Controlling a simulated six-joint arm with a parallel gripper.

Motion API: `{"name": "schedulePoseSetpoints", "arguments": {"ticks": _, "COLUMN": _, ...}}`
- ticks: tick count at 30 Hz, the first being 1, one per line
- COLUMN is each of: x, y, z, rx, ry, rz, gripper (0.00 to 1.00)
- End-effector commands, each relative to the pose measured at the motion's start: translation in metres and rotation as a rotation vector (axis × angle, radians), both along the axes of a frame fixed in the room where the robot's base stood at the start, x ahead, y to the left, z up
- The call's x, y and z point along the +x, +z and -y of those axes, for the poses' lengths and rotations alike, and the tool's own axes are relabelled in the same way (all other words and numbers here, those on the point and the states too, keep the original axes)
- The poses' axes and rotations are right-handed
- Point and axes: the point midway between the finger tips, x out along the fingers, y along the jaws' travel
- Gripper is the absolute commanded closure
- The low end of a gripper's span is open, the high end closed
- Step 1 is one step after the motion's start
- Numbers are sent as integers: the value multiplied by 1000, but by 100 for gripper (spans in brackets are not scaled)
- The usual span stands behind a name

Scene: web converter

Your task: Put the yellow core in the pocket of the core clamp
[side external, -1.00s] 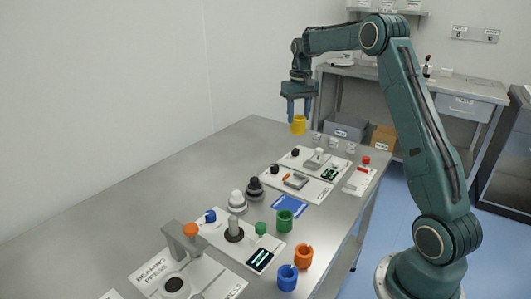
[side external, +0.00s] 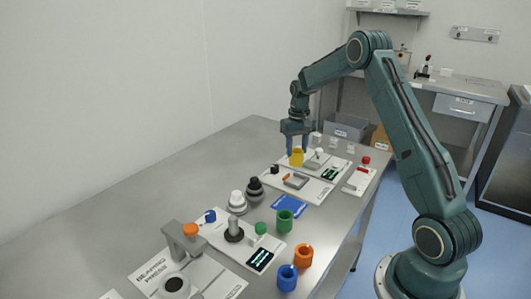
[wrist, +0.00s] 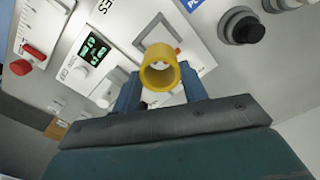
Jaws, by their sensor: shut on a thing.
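My gripper (side external: 297,150) is shut on the yellow core (side external: 297,158), a short hollow cylinder. In the wrist view the core (wrist: 160,70) sits between the two blue fingers, with its open bore facing the camera. In the side view the core is at the far end of the bench, over or just behind the far white panels. No label that names the core clamp is readable, so I cannot tell which fixture it is. A panel with a grey rectangular fixture (side external: 296,181) lies in front of the core; this fixture also shows in the wrist view (wrist: 158,28).
A panel with a red knob (side external: 366,160) lies to the right. Black and white stepped parts (side external: 254,188), a blue pad (side external: 289,207), and green (side external: 285,221), orange (side external: 303,255) and blue (side external: 287,277) cores stand nearer the camera. The bench's left side is clear.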

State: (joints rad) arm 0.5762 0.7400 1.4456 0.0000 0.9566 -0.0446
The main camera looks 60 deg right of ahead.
Motion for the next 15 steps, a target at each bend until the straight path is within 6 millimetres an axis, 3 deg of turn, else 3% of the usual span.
{"name": "schedulePoseSetpoints", "arguments": {"ticks": 6, "x": 0, "y": -29, "z": 0, "rx": 1, "ry": 0, "rz": -2, "gripper": 77}}
{"name": "schedulePoseSetpoints", "arguments": {"ticks": 15, "x": 0, "y": -36, "z": 0, "rx": -1, "ry": 0, "rz": 1, "gripper": 77}}
